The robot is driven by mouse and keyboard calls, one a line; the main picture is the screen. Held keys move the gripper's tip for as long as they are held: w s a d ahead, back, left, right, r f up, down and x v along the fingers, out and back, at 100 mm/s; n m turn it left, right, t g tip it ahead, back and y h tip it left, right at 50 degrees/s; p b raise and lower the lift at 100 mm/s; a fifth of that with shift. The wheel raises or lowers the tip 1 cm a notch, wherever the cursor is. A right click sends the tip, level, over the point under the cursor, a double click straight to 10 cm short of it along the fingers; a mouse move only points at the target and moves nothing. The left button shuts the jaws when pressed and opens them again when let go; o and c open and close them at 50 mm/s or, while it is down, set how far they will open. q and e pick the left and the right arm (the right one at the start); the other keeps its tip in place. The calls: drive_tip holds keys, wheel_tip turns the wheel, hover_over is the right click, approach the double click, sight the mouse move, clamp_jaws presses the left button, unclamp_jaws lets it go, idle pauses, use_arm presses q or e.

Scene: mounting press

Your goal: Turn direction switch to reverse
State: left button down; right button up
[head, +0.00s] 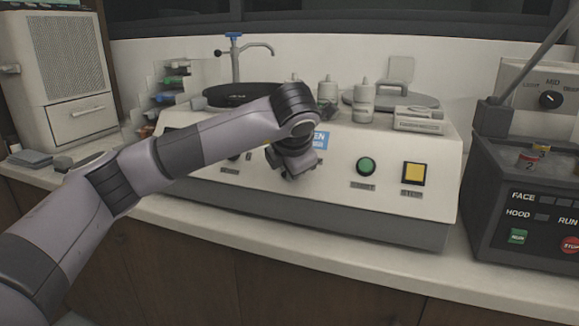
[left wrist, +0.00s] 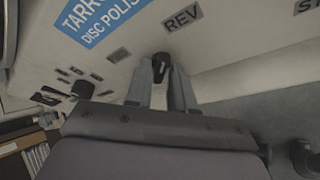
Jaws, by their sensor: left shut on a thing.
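The direction switch (left wrist: 160,66) is a small black knob with a light mark, on the sloped pale front of the disc polisher (head: 405,205). In the left wrist view it sits between the fingertips of my left gripper (left wrist: 161,80), which is shut on it. A REV label (left wrist: 182,17) is printed above and right of the knob, and a smaller, unreadable label (left wrist: 119,55) is to its left. In the head view my left gripper (head: 291,172) is at the panel's middle and hides the switch. My right gripper is in neither view.
Right of my gripper are a green button (head: 366,167) and a yellow button (head: 413,174). Another black knob (left wrist: 82,89) is on the panel at left. A dark machine (head: 530,210) stands at the right. White bottles (head: 363,103) stand on top of the polisher.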

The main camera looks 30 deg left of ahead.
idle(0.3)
use_arm(q)
drive_tip(key=c, duration=1.2)
unclamp_jaws()
drive_tip(key=v, duration=0.7)
drive_tip(key=shift+r, duration=0.1)
